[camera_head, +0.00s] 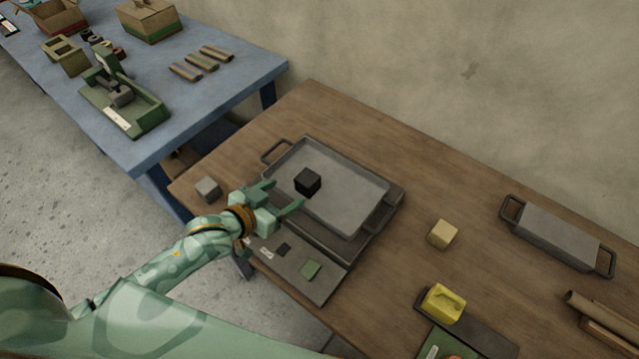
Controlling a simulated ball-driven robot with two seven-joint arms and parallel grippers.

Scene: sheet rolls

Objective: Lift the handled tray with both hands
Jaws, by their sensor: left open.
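The left gripper hides part of that edge. My right gripper is out of view.
A grey panel (312,275) with small blocks lies before the tray. A grey cube (208,189) is left, a tan cube (442,234) right. A yellow block (443,303) and a second, narrow handled grey piece (557,238) stand farther right. A blue table (215,105) holds boxes.

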